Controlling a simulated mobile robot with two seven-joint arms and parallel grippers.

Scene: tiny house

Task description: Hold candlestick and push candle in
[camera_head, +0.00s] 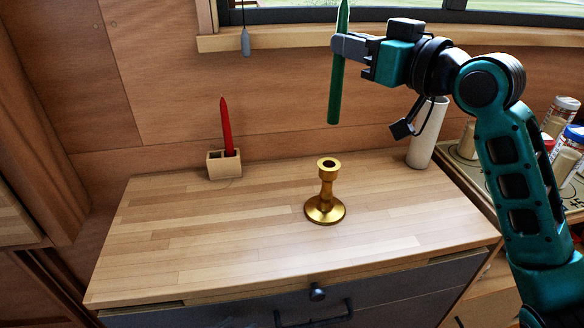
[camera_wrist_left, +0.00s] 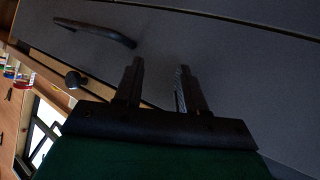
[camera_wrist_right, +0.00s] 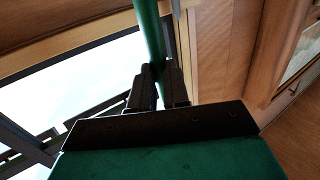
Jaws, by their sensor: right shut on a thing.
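A brass candlestick (camera_head: 325,196) stands upright on the wooden counter, with its top socket empty. My right gripper (camera_head: 338,48) is shut on a green candle (camera_head: 335,95), which it holds upright well above the counter, a little to the right of the candlestick in the picture. The green candle also shows between the fingers in the right wrist view (camera_wrist_right: 151,35). My left gripper (camera_wrist_left: 157,85) is not in the head view. In its own wrist view its fingers are apart with nothing between them, facing the dark drawer front.
A red candle (camera_head: 226,125) stands in a small wooden box (camera_head: 224,165) at the back left of the counter (camera_head: 220,235). A white cylinder (camera_head: 428,135) stands at the back right. Jars (camera_head: 565,150) stand on a surface farther right. The counter around the candlestick is clear.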

